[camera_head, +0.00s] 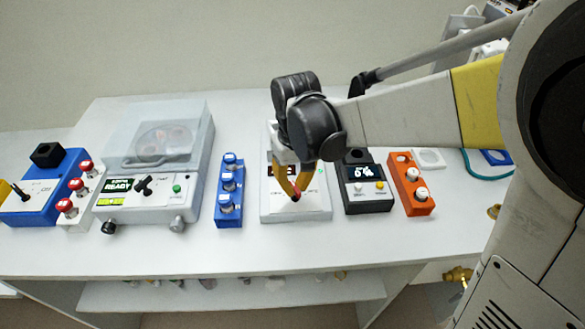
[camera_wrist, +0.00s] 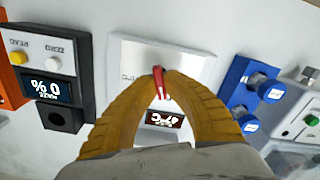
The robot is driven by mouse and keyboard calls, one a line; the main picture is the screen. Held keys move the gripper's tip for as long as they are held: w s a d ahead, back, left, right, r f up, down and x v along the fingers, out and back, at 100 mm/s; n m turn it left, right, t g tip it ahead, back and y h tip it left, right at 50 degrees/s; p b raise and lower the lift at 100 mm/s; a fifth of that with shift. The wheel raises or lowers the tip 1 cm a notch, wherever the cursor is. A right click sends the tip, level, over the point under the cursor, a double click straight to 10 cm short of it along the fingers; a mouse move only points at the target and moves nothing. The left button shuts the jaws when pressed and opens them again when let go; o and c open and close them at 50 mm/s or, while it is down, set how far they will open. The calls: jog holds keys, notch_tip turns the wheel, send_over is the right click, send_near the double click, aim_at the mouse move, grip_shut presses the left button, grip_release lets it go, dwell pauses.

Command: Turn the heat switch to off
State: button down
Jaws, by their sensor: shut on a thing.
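A white heater box (camera_head: 320,207) stands in the middle of the bench, under my gripper. Its dark display with light characters (camera_wrist: 165,119) shows upside down in the wrist view; I read it as about 47 °C, not surely. A small red switch lever (camera_wrist: 161,84) on the box's face sits between my fingertips. My gripper (camera_head: 297,194), with yellow fingers, points down and is shut on this red lever. In the wrist view my gripper (camera_wrist: 162,76) shows both fingertips meeting at it. The switch's markings are too small to read, so its setting is unclear.
A blue rack with capped vials (camera_head: 229,190) stands close left, and a black meter reading 0% (camera_head: 367,201) close right. Further right is an orange vial rack (camera_head: 408,185). A clear-lidded machine (camera_head: 155,160) stands left. The bench front is clear.

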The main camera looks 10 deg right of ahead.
jog(key=shift+n, duration=0.3)
jog(key=n+p, duration=0.1)
jog(key=n, duration=0.7)
jog(key=shift+p, duration=0.4)
jog(key=shift+s+n, duration=0.1)
jog(key=shift+n, duration=0.2)
jog(key=c, duration=1.5)
grip_release()
